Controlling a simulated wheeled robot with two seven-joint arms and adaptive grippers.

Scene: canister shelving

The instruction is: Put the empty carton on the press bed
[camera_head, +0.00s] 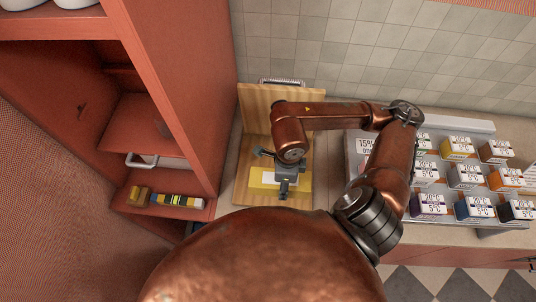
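The wooden press (255,105) stands on the counter against the tiled wall, with an upright back board and a flat bed (243,196). A flat yellow and white piece, which looks like the carton (262,185), lies on or just above the bed. My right gripper (285,190) points down over this piece from above and hides part of it. I cannot tell whether its fingers are open, or whether they touch the piece. My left gripper is out of view.
A tall red shelf unit (170,100) stands at left, with a yellow and dark striped item (178,200) on a low shelf. A stepped rack (480,125) at right holds several small price-labelled boxes (465,177). My own copper body covers the bottom middle.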

